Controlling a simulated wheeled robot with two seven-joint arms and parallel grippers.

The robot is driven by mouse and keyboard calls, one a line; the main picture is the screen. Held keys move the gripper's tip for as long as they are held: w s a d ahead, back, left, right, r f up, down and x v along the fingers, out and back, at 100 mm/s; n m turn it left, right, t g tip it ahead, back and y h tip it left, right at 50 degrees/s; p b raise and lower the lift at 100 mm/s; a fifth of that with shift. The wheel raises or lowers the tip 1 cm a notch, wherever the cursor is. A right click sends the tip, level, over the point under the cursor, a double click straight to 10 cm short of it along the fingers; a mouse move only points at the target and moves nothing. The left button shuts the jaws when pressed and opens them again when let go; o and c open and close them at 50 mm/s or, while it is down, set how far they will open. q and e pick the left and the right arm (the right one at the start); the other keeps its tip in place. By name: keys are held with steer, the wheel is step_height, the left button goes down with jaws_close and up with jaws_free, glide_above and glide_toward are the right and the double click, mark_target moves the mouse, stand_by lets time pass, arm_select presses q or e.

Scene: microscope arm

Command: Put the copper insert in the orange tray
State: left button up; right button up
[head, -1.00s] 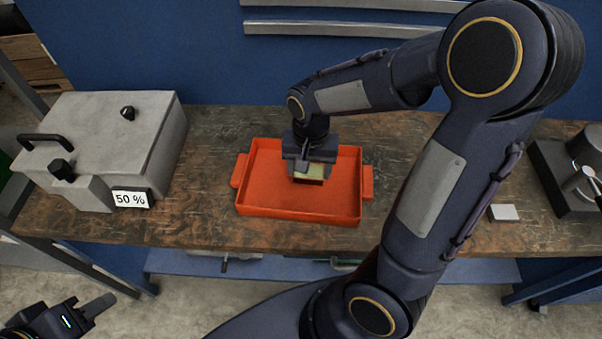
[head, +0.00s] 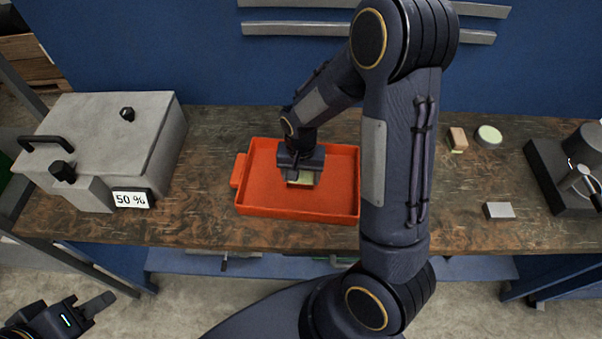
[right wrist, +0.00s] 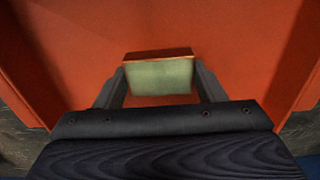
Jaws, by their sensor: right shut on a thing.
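The orange tray (head: 262,200) lies on the workbench in the middle of the head view. I cannot tell whether the insert touches the floor. My left gripper (head: 92,307) is at the lower left, away from the bench; its jaw opening is unclear.
A grey box (head: 105,130) with a "50 %" label stands left of the tray. My right arm covers the tray's right edge.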

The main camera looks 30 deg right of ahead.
mark_target(301, 177)
steer(key=shift+f, duration=0.2)
steer(key=o, duration=1.4)
steer(key=shift+r, duration=0.15)
step_height(301, 177, up, 11)
steer(key=shift+s+a+r+n+t+y+b, duration=0.1)
steer(key=shift+s+a+r+n+t+y, duration=0.8)
steer(key=shift+s, duration=1.95)
steer(key=shift+s+a+r+n+t+y+b, duration=0.1)
steer(key=shift+s+a+r+n+t+y, duration=0.6)
steer(key=shift+s+r, duration=1.55)
steer(key=shift+s+a+r+n+t+y+b, duration=0.1)
steer(key=shift+s+a+r+n+t+y, duration=0.75)
steer(key=shift+s, duration=2.55)
steer(key=shift+d+f+n+t+h, duration=0.2)
steer(key=shift+d+n+t+h, duration=0.15)
steer(key=shift+h, duration=0.2)
